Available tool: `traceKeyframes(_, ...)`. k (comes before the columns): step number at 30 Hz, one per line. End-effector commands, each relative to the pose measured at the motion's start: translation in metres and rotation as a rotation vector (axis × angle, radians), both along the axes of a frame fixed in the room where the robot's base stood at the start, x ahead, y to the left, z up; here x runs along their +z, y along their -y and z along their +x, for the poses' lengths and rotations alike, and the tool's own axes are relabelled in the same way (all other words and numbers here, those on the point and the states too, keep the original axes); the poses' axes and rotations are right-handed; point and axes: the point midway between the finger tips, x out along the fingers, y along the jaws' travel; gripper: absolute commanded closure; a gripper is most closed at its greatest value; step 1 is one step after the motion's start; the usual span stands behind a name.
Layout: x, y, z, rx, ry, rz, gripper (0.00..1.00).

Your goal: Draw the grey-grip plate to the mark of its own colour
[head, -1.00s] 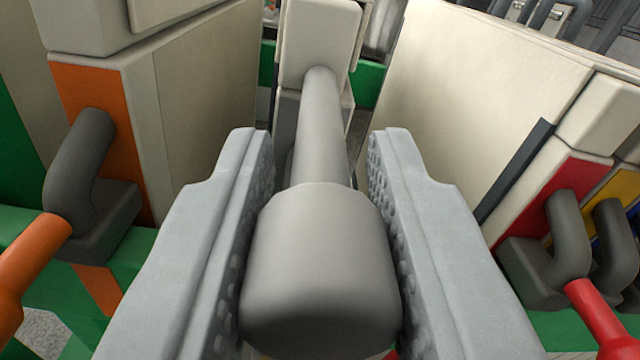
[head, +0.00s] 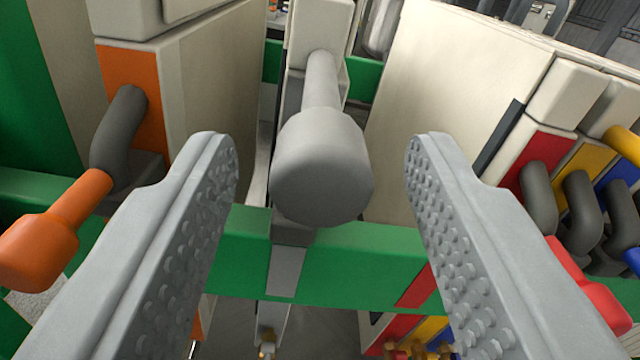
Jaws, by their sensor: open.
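The grey grip (head: 322,165) of the grey-grip plate points toward me in the middle of the head view. Its plate (head: 317,30) stands upright behind it, between two thick pale blocks. My gripper (head: 325,150) is open, one finger on each side of the grip, with a clear gap on both sides; the grip looks farther off than the fingers. A grey mark (head: 286,270) shows on the green rail (head: 345,265) just below the grip. Most of the plate is hidden behind its grip.
An orange-marked block with an orange grip (head: 45,245) stands at the left. Red (head: 590,295), yellow (head: 625,145) and blue grips stand close together at the right. A red mark (head: 415,290) lies on the rail to the right of the grey one. Narrow gaps flank the grey plate.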

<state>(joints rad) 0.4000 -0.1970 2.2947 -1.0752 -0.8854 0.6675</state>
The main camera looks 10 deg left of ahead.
Motion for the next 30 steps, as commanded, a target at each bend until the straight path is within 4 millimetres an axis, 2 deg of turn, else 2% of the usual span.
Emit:
traceKeyframes(3, 0.000, 0.009, -0.022, -0.004, 0.001, -0.002, 0.53)
traceKeyframes(15, 0.000, 0.030, -0.081, -0.004, 0.001, -0.001, 0.53)
traceKeyframes(21, 0.000, 0.039, -0.106, -0.003, 0.002, 0.000, 0.53)
traceKeyframes(30, 0.000, 0.046, -0.127, -0.002, 0.001, -0.001, 0.53)
